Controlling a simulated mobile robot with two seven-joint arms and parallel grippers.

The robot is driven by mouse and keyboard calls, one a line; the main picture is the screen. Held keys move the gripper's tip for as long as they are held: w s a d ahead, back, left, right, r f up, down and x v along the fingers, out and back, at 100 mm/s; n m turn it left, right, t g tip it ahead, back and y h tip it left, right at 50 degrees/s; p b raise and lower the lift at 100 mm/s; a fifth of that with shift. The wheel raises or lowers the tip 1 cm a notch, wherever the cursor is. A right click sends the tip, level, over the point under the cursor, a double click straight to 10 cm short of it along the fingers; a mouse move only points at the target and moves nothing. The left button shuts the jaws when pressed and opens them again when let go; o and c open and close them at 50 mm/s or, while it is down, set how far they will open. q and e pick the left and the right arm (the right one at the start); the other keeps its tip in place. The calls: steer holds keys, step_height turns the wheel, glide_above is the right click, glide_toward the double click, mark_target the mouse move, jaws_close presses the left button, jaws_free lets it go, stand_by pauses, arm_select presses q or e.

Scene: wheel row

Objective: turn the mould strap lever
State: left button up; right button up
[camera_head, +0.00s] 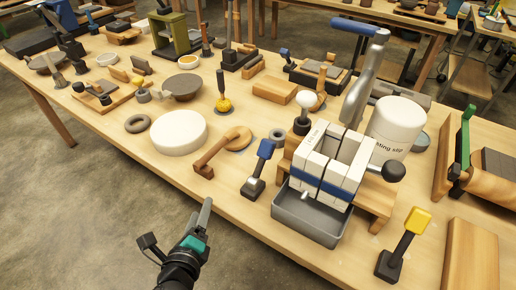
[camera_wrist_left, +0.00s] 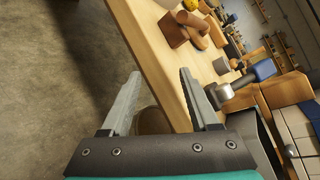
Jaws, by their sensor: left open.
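A short pale stub (camera_head: 305,195) sits on the strap's front, and a dark ball knob (camera_head: 393,171) sticks out at the mould's right. I cannot tell which is the strap lever. A blue-tipped lever (camera_head: 260,166) on a dark base stands left of the tray; it also shows in the wrist view (camera_wrist_left: 262,70). My left gripper (camera_head: 203,213) is open and empty off the front edge, left of these and apart from them. The wrist view shows both fingers (camera_wrist_left: 160,73).
A yellow-tipped lever (camera_head: 405,240) stands right of the tray. A wooden L-shaped piece (camera_head: 214,153) and a white disc (camera_head: 179,132) lie to the left. A white canister (camera_head: 397,125) stands behind the mould. The floor space before the table is free.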

arm_select(q)
steer(key=d+r+m+t+h, duration=0.1)
steer(key=d+r+m+h, duration=0.1)
steer(key=d+r+m, duration=0.3)
steer(key=m+h, duration=0.5)
steer(key=m, duration=0.6)
glide_toward(263, 155)
steer(key=shift+t, duration=0.4)
steer(key=x, duration=1.1)
steer(key=shift+d+f, duration=0.15)
steer(key=shift+f, duration=0.1)
steer(key=shift+x, duration=0.8)
steer(key=shift+c, duration=1.2)
steer(key=c, duration=0.5)
jaws_close()
arm_select(e)
steer(key=shift+s+a, duration=0.45)
steer(key=shift+s, duration=0.15)
